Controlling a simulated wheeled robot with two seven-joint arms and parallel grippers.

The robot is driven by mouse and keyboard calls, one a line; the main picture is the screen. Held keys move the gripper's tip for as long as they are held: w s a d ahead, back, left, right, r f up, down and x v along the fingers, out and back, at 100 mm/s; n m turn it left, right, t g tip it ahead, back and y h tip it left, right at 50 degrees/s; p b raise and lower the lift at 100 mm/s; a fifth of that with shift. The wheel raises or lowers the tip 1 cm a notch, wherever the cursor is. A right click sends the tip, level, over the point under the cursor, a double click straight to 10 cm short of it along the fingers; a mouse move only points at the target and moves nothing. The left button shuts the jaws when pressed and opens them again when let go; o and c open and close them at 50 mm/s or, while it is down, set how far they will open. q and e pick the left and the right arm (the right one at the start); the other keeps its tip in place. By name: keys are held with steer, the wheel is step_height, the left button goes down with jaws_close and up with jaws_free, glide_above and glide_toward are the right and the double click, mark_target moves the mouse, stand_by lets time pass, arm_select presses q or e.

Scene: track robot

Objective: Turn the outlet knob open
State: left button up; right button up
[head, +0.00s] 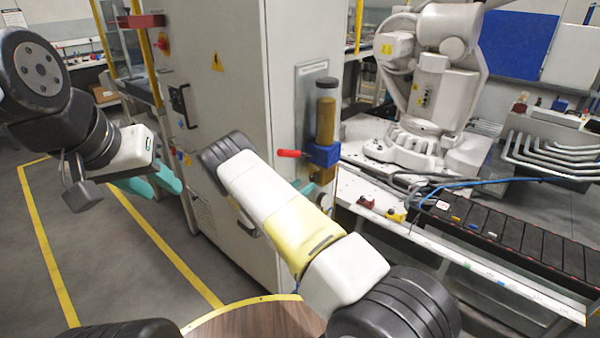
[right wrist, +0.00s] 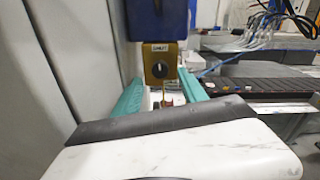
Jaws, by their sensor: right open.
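A valve assembly hangs on the cabinet side: a blue block (head: 322,154) with a red handle (head: 288,153) pointing left and a brass cylinder (head: 325,118) above. Below is a brass block, which in the right wrist view (right wrist: 161,55) bears a small label that seems to read OUTLET and a dark round knob or opening (right wrist: 158,70). My right gripper (right wrist: 160,92) is open, its teal fingers apart on either side below this block, with no contact visible. In the head view its wrist mostly hides it. My left gripper (head: 156,185) appears open and empty, away from the valve.
The grey cabinet (head: 225,60) stands close to the left of the valve. A white robot arm (head: 430,90) stands behind on the right, near a dark conveyor (head: 510,235) with small parts. Yellow-lined floor is clear at left.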

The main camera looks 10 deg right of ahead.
mark_target(312, 179)
steer(key=shift+x, duration=2.25)
jaws_close()
